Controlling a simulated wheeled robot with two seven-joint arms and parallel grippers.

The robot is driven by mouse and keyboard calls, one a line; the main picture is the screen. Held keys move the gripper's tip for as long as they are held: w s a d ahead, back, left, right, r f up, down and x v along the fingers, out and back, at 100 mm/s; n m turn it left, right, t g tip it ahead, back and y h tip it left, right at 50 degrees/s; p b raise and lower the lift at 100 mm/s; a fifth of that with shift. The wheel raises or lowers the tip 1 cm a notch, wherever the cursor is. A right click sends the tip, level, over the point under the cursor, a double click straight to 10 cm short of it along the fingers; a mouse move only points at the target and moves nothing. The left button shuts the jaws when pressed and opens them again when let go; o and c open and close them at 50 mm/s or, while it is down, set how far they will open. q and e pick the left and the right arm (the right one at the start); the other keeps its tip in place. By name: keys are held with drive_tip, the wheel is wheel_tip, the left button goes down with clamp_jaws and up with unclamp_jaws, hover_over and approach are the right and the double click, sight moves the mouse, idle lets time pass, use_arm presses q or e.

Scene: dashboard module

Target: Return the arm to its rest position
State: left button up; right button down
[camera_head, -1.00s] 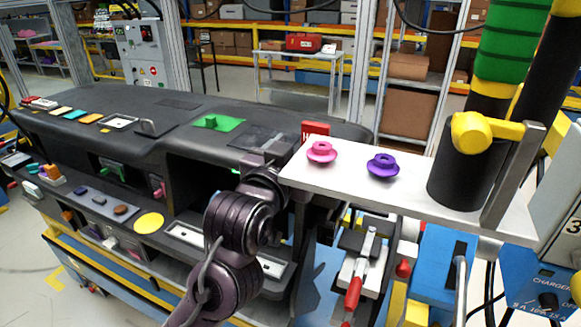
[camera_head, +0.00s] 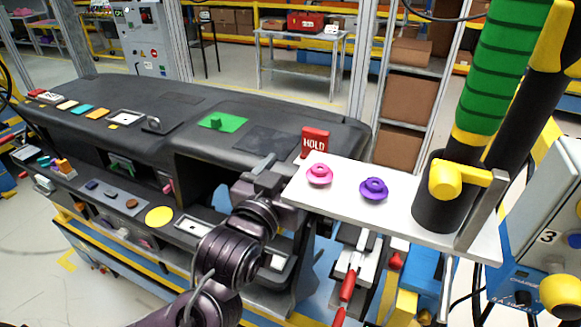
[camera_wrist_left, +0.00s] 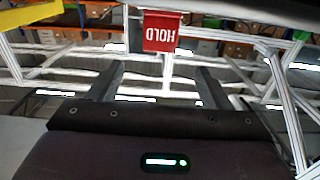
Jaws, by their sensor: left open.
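My left arm (camera_head: 232,245) comes up from the bottom of the head view. Its gripper (camera_head: 268,168) is in front of the black dashboard (camera_head: 105,130), close to the left end of the white shelf (camera_head: 408,218). I cannot tell whether it touches the shelf. In the left wrist view the two fingers (camera_wrist_left: 158,78) stand well apart with nothing held between them. The red HOLD sign (camera_head: 315,142) stands behind the gripper and also shows upside down in the left wrist view (camera_wrist_left: 162,34). My right gripper is not in view.
A pink knob (camera_head: 319,175) and a purple knob (camera_head: 373,189) sit on the shelf, left of a black cylinder (camera_head: 437,195) with a yellow lever. A green pad (camera_head: 222,122) and several small tiles lie on the dashboard. Red-handled clamps (camera_head: 348,285) are below the shelf.

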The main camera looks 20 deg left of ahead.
use_arm(q)
drive_tip(key=s+f+g, duration=0.4)
drive_tip(key=f+g, duration=0.3)
drive_tip(key=f, duration=0.8)
drive_tip(key=s+a+f+m+g, duration=0.2)
drive_tip(key=s+f+g, duration=0.6)
drive_tip(key=s+f, duration=0.5)
wheel_tip(320, 180, down, 34)
drive_tip(key=s+g+b, duration=0.1)
drive_tip(key=s+b, duration=0.2)
drive_tip(key=s+a+f+g+b, duration=0.1)
drive_tip(key=s+a+f+b, duration=0.1)
drive_tip(key=s+f, duration=1.5)
drive_tip(key=shift+s+a+f+y, duration=0.3)
drive_tip(key=shift+a+f, duration=0.2)
drive_tip(key=shift+s, duration=0.15)
drive_tip(key=shift+c, duration=0.4)
